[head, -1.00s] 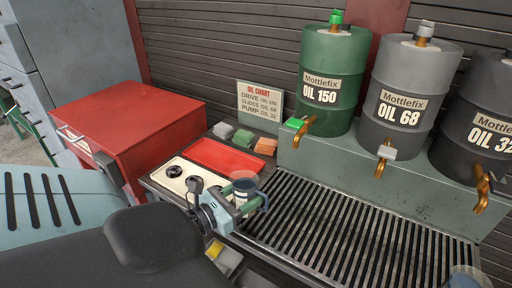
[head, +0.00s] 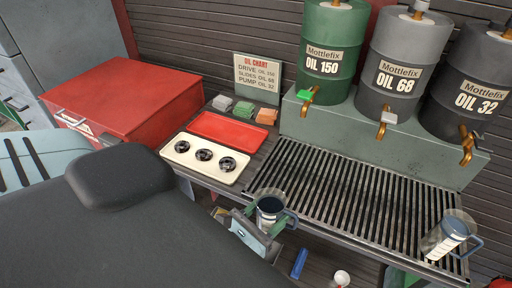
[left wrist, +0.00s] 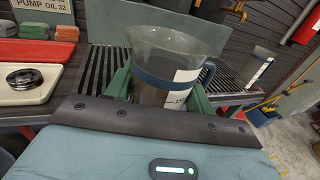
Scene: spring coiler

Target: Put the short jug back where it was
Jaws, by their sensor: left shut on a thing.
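My left gripper (head: 266,224) is shut on a clear jug (head: 269,206) with a blue band, blue handle and white label; I take it as the short jug. It looks about upright, at the front left corner of the slatted grate (head: 345,190). I cannot tell whether its base touches anything. In the left wrist view the jug (left wrist: 165,68) stands between the green fingers. A second, taller-looking jug (head: 443,238) with a blue handle stands at the grate's right end. My right gripper is out of view.
Green, grey and black oil drums (head: 330,50) with taps stand behind the grate. Left of the grate are a cream tray (head: 185,160) with three black round parts, an empty red tray (head: 228,132) and a red cabinet (head: 125,95). The grate's middle is clear.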

